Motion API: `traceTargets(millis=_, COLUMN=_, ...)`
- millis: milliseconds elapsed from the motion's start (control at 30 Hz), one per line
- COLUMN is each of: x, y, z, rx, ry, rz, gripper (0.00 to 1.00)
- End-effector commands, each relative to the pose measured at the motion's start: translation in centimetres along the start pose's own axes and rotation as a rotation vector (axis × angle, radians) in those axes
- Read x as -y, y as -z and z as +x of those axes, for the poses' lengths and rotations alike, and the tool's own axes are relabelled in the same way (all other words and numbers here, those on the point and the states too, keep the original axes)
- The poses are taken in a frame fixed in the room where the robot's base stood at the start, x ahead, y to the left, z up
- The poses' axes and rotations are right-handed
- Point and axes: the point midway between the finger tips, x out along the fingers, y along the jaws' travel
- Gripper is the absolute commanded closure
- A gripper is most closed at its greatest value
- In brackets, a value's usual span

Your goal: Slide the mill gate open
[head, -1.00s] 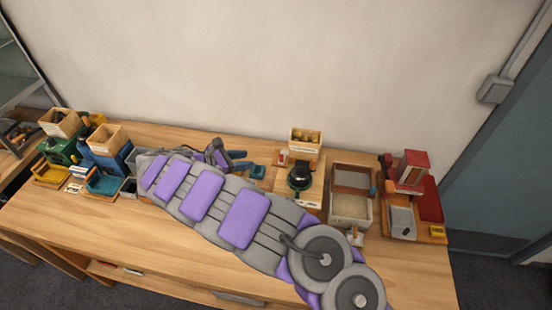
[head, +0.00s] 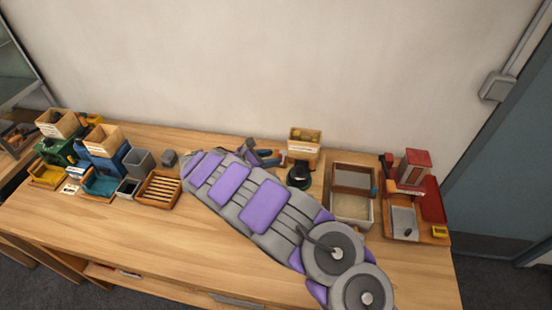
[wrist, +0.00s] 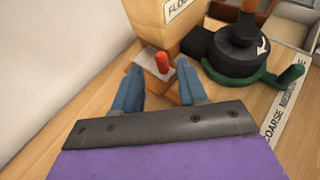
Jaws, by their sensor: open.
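In the wrist view a red upright knob (wrist: 162,62) stands on a pale plate at the foot of a wooden box (wrist: 157,22) lettered "FLO…". I take the knob and plate for the mill gate. My gripper (wrist: 160,88) is open, its blue fingers on either side of the view just short of the knob. The knob appears between them and a little beyond; I cannot tell whether anything touches. The black mill (wrist: 242,48) with its green lever is to the right. In the head view my gripper (head: 272,158) is left of the mill (head: 300,176).
A label strip with "COARSE MEDIUM" (wrist: 283,115) lies by the mill. In the head view a divided wooden tray (head: 352,208) and a red machine (head: 415,168) stand to the right. A slatted wooden tray (head: 159,189) and a grey bin (head: 139,162) stand to the left.

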Motion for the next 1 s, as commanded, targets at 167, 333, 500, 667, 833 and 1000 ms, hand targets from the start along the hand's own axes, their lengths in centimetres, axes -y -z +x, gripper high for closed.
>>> traceTargets(millis=167, x=0.0, y=0.0, z=2.3, rx=0.001, ry=0.002, rz=0.0, gripper=0.58)
traceTargets(millis=333, x=0.0, y=0.0, z=3.2, rx=0.003, ry=0.001, rz=0.0, gripper=0.58)
traceTargets(millis=500, x=0.0, y=0.0, z=3.3, rx=0.002, ry=0.0, rz=0.0, gripper=0.58)
traceTargets(millis=667, x=0.0, y=0.0, z=3.3, rx=0.002, ry=0.0, rz=0.0, gripper=0.63)
traceTargets(millis=833, x=0.0, y=0.0, z=3.3, rx=0.002, ry=0.0, rz=0.0, gripper=0.79)
traceTargets(millis=1000, x=0.0, y=0.0, z=3.3, rx=0.002, ry=0.0, rz=0.0, gripper=0.96)
